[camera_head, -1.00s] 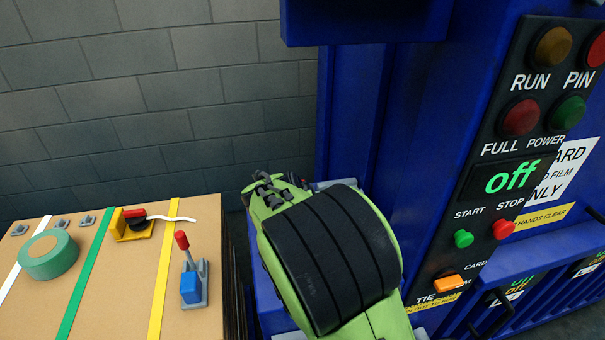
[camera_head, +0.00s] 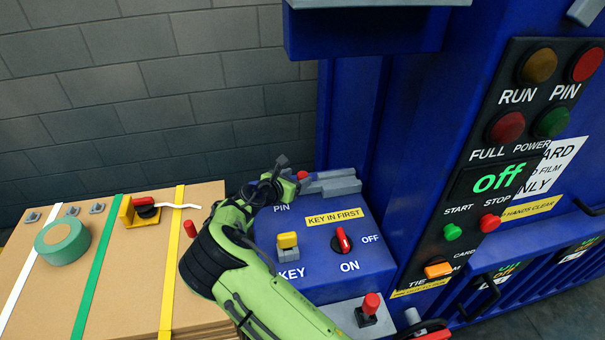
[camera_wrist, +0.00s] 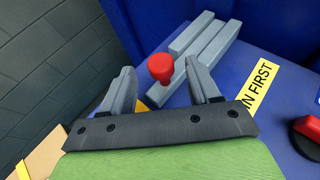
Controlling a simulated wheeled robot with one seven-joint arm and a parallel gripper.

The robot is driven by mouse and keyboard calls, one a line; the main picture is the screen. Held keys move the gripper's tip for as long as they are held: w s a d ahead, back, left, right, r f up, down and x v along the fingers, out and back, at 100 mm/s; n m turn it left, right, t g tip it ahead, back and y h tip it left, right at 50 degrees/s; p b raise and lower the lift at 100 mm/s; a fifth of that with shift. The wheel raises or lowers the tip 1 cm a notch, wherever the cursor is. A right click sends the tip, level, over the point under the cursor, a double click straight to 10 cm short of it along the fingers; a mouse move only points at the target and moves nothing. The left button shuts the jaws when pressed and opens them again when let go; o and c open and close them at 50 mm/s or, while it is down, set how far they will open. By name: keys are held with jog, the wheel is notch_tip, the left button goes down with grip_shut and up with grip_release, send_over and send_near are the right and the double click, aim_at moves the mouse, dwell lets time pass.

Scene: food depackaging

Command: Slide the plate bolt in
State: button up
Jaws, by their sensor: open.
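The plate bolt shows as a red knob (camera_head: 302,175) beside grey guide bars (camera_head: 335,183) on the back of the blue control box, by the machine wall. In the wrist view the red knob (camera_wrist: 160,67) stands between the open fingers of my gripper (camera_wrist: 159,80), near the ends of the grey bars (camera_wrist: 205,45). I see a gap on each side of the knob; I cannot tell its depth relative to the fingertips. In the head view my gripper (camera_head: 281,176) is just left of the knob, over the PIN label. The bolt's shank is mostly hidden.
The blue control box (camera_head: 370,262) carries a yellow key (camera_head: 288,240) and a red switch (camera_head: 342,240). A red-topped lever (camera_head: 371,303) stands in front. The button panel (camera_head: 475,205) is at right. A cardboard bale (camera_head: 110,290) with tape roll (camera_head: 62,242) is at left.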

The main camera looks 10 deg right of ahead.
aim_at(301, 176)
jog(key=x, duration=0.4)
jog(key=shift+w+d+f, duration=0.1)
jog(key=shift+w, duration=0.05)
grip_shut()
